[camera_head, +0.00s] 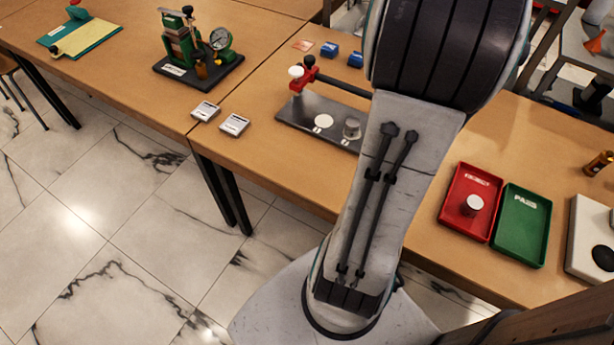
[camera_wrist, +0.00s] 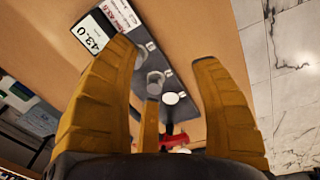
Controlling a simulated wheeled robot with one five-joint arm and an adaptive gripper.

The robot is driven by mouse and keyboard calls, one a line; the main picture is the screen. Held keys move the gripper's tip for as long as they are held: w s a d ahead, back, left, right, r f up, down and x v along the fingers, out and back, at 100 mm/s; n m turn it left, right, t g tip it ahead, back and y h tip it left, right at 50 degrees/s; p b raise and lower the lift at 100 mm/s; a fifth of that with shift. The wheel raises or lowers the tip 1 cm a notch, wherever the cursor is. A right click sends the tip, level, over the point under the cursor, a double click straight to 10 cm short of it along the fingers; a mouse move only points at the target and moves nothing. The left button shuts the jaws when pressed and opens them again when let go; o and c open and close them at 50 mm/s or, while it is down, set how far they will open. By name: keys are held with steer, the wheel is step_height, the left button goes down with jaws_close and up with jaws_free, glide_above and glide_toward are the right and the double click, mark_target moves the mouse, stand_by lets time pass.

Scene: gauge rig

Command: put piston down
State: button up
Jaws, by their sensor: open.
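A grey metal piston (camera_head: 352,128) stands on the dark base plate (camera_head: 297,113) of the gauge stand, to the right of a white disc (camera_head: 323,121). In the wrist view, the piston (camera_wrist: 155,81) shows between the spread yellow fingers, near the white disc (camera_wrist: 172,98) on the dark plate (camera_wrist: 128,58). My gripper (camera_wrist: 163,55) is open, with nothing visibly held. In the head view my arm hides the gripper and the right part of the plate. Another light piston (camera_head: 473,204) stands in the red tray (camera_head: 455,217).
A green tray (camera_head: 522,251) adjoins the red one. Blue blocks (camera_head: 329,49) lie behind the plate. A green press with a dial (camera_head: 183,45) stands at left. A "43.0" display (camera_wrist: 88,36) is beside the plate.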

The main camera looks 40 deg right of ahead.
steer(key=w+a+r+t, duration=0.15)
steer(key=w+a, duration=0.35)
steer(key=a, duration=0.8)
steer(key=s+a+m+t+y, duration=0.1)
steer(key=s+a, duration=0.3)
steer(key=a, duration=1)
steer(key=shift+a+r, duration=0.25)
steer(key=shift+a, duration=0.1)
steer(key=shift+s+r, duration=0.1)
step_height(320, 180, up, 3)
steer(key=p, duration=0.3)
steer(key=shift+r, duration=0.2)
